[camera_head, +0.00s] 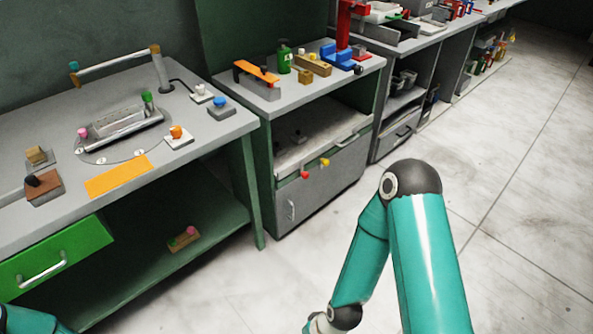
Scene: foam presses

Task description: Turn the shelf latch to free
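A small wooden block with a pink and a green knob (184,238) lies on the lower shelf (140,268) of the left bench. It may be the shelf latch, but it is too small to tell its setting. A red knob (305,174) and a yellow knob (324,162) stick out at the front of the middle cabinet's shelf. A bit of my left arm shows in the bottom left corner; its gripper is out of view. My teal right arm rises in front of the floor, right of the benches. Its gripper is below the picture edge.
The left bench top (205,140) carries a rail, knobs and an orange plate (118,176). A green drawer (55,262) is at its front. The middle cabinet (320,192) stands beside it. The tiled floor (530,200) at right is clear.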

